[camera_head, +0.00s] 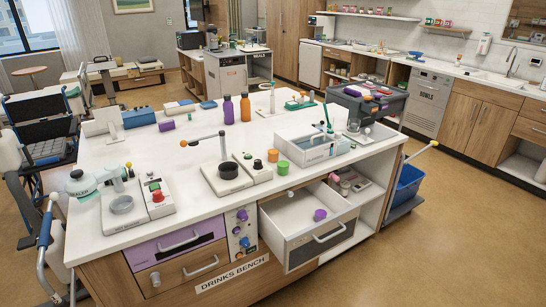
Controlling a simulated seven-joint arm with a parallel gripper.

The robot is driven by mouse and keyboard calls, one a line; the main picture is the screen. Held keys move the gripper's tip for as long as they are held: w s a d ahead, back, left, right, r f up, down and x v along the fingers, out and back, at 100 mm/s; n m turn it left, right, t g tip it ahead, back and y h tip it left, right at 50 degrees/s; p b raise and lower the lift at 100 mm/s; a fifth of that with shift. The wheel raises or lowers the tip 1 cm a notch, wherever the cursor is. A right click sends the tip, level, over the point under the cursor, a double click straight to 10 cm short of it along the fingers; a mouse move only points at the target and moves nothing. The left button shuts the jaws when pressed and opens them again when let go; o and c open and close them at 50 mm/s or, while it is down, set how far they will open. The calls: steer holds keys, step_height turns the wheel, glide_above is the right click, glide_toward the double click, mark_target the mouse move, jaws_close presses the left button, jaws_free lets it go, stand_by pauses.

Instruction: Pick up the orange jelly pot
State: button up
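A small orange pot (273,155) stands upright on the white top of the drinks bench (190,185), right of centre. I take it to be the orange jelly pot. A green pot (283,168) of similar size stands just in front of it and to the right. A grey-white device with a black round part (229,171) is close on its left, and a light grey open caddy (310,150) is close on its right. Nothing holds the orange pot. My gripper is not in view.
An open drawer (284,243) juts from the bench front, with a purple pot (320,215) inside. A sealer (122,204) stands at the left. An orange bottle (245,109) and purple bottle (228,110) stand behind. A blue bin (408,187) is beside the bench. Floor at the right is clear.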

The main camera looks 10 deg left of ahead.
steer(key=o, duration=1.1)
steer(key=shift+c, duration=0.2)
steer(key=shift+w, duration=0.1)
